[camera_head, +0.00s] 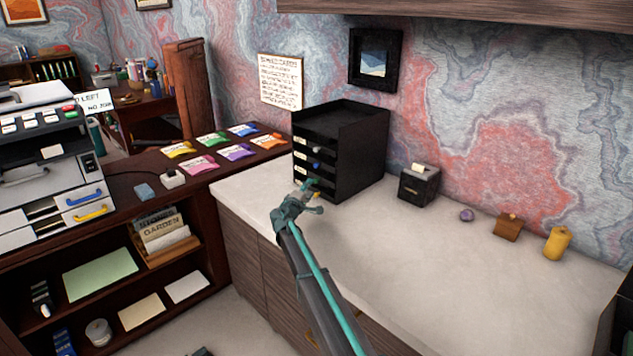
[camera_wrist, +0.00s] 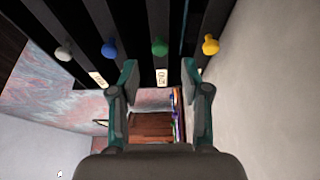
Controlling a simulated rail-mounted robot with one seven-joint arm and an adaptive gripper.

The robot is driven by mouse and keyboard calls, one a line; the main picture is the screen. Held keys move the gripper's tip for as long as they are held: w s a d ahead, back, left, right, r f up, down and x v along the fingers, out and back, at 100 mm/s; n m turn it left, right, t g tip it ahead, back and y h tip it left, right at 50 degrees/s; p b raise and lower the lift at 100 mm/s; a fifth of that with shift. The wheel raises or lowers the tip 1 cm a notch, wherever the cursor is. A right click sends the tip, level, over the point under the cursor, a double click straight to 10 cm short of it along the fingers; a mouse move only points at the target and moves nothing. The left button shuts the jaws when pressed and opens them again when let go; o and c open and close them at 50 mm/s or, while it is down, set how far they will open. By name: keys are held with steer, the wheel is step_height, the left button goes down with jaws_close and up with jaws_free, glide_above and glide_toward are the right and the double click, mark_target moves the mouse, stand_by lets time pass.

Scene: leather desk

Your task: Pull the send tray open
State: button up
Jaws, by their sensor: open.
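The black tray unit (camera_head: 355,150) stands on the pale counter against the wall, its stacked trays closed as far as I can see. In the wrist view its front carries a white knob (camera_wrist: 63,53), a blue knob (camera_wrist: 109,47), a green knob (camera_wrist: 159,46) and a yellow knob (camera_wrist: 210,44). Small labels sit beside some knobs; I cannot read which says send. My gripper (camera_head: 312,196) is at the lower front of the unit. In the wrist view my gripper (camera_wrist: 160,72) is open and empty, with the green knob lined up between and just beyond its fingertips.
A small black box (camera_head: 419,186), a purple item (camera_head: 466,215), a brown box (camera_head: 508,227) and a yellow container (camera_head: 558,243) stand on the counter (camera_head: 430,265) to the right. Colored packets (camera_head: 238,152) lie on the dark shelf at left. The counter front is clear.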

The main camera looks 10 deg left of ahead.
mark_target(315, 182)
steer(key=p+x, duration=0.1)
steer(key=x, duration=0.6)
jaws_close()
